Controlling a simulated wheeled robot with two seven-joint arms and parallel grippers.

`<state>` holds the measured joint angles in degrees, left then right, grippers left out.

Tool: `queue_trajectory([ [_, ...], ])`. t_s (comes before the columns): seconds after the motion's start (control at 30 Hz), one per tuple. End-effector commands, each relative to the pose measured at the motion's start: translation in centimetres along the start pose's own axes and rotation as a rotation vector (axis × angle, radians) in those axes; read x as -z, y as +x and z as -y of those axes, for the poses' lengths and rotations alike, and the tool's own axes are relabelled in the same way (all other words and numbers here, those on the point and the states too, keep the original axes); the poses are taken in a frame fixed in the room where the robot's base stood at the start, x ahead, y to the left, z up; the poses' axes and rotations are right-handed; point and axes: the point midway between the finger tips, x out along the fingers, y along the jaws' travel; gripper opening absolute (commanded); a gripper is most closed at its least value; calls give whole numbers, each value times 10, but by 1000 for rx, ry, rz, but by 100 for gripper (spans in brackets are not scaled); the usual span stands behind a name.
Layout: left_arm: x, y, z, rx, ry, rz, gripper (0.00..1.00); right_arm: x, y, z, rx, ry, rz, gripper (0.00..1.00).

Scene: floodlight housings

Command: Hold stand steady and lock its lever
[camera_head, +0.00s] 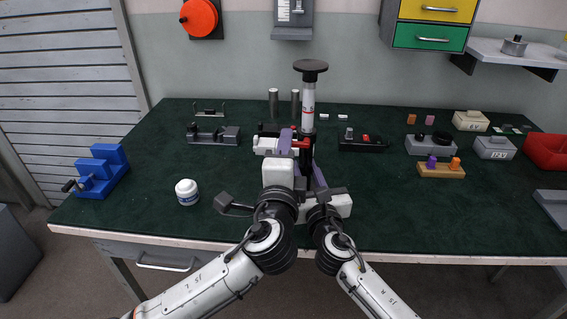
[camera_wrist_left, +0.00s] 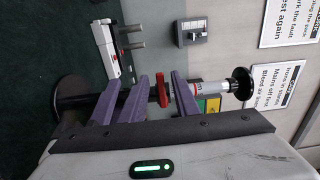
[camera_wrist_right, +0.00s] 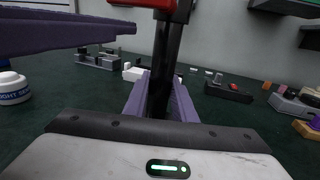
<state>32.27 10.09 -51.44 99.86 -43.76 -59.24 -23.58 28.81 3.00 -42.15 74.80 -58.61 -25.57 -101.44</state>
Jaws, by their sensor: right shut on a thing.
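The stand is an upright black post with a white upper tube (camera_head: 308,105) and a black round top. In the left wrist view it lies sideways, with its black base disc (camera_wrist_left: 72,95) at the left. Its red lever collar (camera_wrist_left: 162,88) shows mid-post, and its lower edge shows in the right wrist view (camera_wrist_right: 150,4). My left gripper (camera_wrist_left: 162,92) is open, with one finger on each side of the red part and gaps visible. My right gripper (camera_wrist_right: 158,98) is shut on the black post (camera_wrist_right: 163,70) below the collar. The base is largely hidden by my arms in the head view.
A white jar (camera_head: 187,192) and a blue block fixture (camera_head: 101,171) stand to the left. Black fixtures (camera_head: 213,134) (camera_head: 362,140) are behind on both sides. A wooden block with colored knobs (camera_head: 440,171) is at the right. The front of the green table is clear.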

Motion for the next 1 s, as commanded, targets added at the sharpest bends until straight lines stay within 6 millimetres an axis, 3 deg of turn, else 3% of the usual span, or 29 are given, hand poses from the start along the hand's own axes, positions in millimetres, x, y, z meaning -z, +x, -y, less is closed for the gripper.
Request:
queue_trajectory([
  [0.1, 0, -27, -1, -2, -2, -1, 28, 0, 0, 0, 0, -1, 1, 0],
  [0.3, 0, -55, -1, -2, 0, 0, 28, 0, 0, 0, 0, -1, 1, 0],
  [0.8, 0, -63, 0, 0, 1, 1, 28, 0, 0, 0, 0, -1, 1, 0],
  [0.83, 0, -63, 0, 0, 1, 1, 28, 0, 0, 0, 0, -1, 1, 27],
  [0.93, 0, -63, 0, 0, 1, 1, 28, 0, 0, 0, 0, -1, 1, 44],
  [1.0, 0, -63, 0, 0, 0, 1, 28, 0, 0, 0, 0, -1, 1, 46],
])
